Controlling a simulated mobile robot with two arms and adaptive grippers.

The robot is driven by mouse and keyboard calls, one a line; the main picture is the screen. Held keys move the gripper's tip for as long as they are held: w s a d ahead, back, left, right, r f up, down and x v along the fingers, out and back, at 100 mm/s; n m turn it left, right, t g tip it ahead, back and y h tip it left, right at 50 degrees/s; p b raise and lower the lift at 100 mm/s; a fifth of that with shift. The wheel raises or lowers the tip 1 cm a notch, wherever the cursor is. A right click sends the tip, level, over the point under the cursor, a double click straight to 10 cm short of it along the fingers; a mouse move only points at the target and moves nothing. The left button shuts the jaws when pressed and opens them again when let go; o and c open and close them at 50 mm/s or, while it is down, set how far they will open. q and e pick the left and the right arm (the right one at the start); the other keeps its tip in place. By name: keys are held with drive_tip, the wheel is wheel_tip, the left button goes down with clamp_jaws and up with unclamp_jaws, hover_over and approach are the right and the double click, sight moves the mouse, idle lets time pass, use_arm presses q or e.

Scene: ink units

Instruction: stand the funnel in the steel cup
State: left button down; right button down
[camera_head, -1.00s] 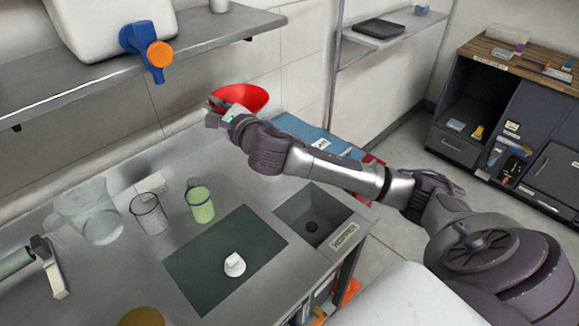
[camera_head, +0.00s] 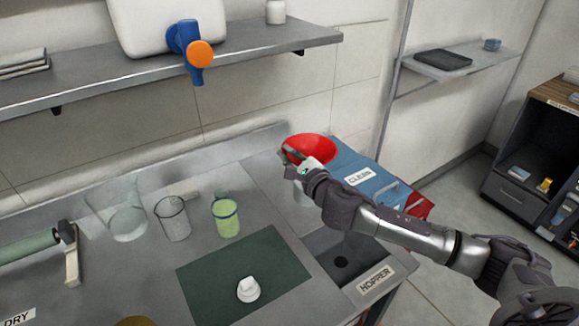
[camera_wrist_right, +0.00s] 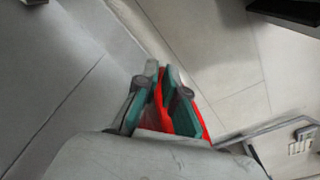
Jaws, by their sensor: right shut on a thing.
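The red funnel (camera_head: 309,148) is upright, wide mouth up, near the back right of the steel bench. My right gripper (camera_head: 296,160) is shut on its near side; the wrist view shows red between the green-padded fingers (camera_wrist_right: 160,106). A pale grey, cylinder-like shape (camera_head: 303,194) shows just below the gripper in the head view. It looks like the steel cup, but the gripper and wrist hide most of it. Whether the funnel's stem is inside it or above it, I cannot tell. My left gripper is not in view.
A blue CLEAN tray (camera_head: 365,180) lies right of the funnel. The HOPPER basin (camera_head: 335,245) and green mat (camera_head: 215,283) with a white piece (camera_head: 248,289) are nearer. Glass beakers (camera_head: 173,222), one with green liquid (camera_head: 226,222), stand left. A shelf (camera_head: 130,72) hangs above.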

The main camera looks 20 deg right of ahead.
drive_tip(key=shift+f, duration=1.45)
drive_tip(key=shift+f+b, duration=0.25)
drive_tip(key=shift+b, duration=0.05)
drive_tip(key=c, duration=1.3)
unclamp_jaws()
drive_tip(key=shift+o, duration=0.2)
drive_tip(key=shift+r, duration=0.2)
drive_tip(key=s+d+r+b, duration=0.1)
drive_tip(key=s, duration=1.1)
